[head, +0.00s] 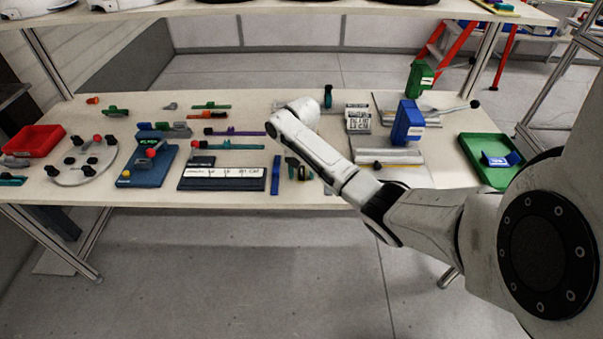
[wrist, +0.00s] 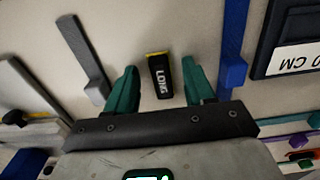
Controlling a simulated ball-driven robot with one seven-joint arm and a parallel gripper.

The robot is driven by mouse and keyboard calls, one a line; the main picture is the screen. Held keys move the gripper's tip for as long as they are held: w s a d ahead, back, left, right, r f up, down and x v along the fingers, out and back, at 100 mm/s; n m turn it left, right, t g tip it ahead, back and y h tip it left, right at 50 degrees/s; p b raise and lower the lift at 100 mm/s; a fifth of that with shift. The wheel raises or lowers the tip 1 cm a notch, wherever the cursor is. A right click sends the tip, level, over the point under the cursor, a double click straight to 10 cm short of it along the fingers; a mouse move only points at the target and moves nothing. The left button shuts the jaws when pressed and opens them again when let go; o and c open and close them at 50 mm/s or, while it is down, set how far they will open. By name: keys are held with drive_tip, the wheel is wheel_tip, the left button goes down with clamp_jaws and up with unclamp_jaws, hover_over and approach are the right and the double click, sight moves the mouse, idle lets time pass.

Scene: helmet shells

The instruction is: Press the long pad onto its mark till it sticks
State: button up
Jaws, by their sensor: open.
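The long pad (wrist: 160,78) is a small black block with "LONG" in white letters and a yellow strip at its far end. In the wrist view it lies on the pale table between the two green fingers of my gripper (wrist: 161,84), with a gap on each side. My gripper is open and holds nothing. In the head view my gripper (head: 298,170) is low over the table's front middle; the pad cannot be made out clearly there. I cannot identify the pad's mark in either view.
A blue bar (wrist: 234,45) lies right of the fingers and a grey bracket (wrist: 84,52) left. In the head view, a black board with a white scale (head: 222,172) lies left, metal plates with a blue clamp (head: 406,121) right, and a green tray (head: 480,170) far right.

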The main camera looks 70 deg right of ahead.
clamp_jaws()
idle(0.3)
drive_tip(key=shift+r, duration=0.1)
